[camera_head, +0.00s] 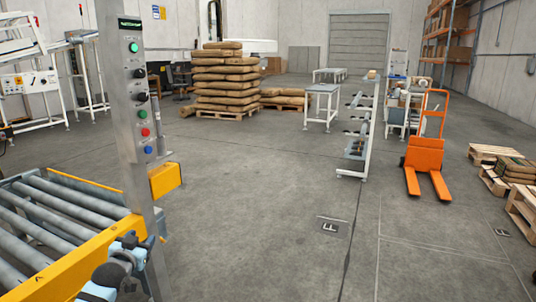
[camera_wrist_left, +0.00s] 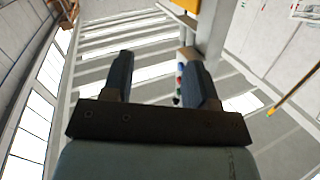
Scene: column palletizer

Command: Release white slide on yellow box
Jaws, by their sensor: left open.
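The yellow box (camera_head: 165,180) is fixed to the metal post (camera_head: 131,120), below its column of coloured buttons. I cannot make out a separate white slide on it. My left gripper (camera_head: 128,246) is at the lower left in the head view, in front of the roller conveyor's yellow edge and below the yellow box. In the left wrist view my left gripper (camera_wrist_left: 162,80) has its two dark blue fingers spread apart with nothing held between them. Coloured buttons (camera_wrist_left: 180,80) show behind, close to the right finger. My right gripper is not in view.
A roller conveyor (camera_head: 45,215) with a yellow side rail (camera_head: 62,268) fills the lower left. Open concrete floor lies right of the post. Stacked sacks (camera_head: 217,75), a white rack (camera_head: 360,125), an orange pallet jack (camera_head: 425,155) and wooden pallets (camera_head: 493,152) stand farther off.

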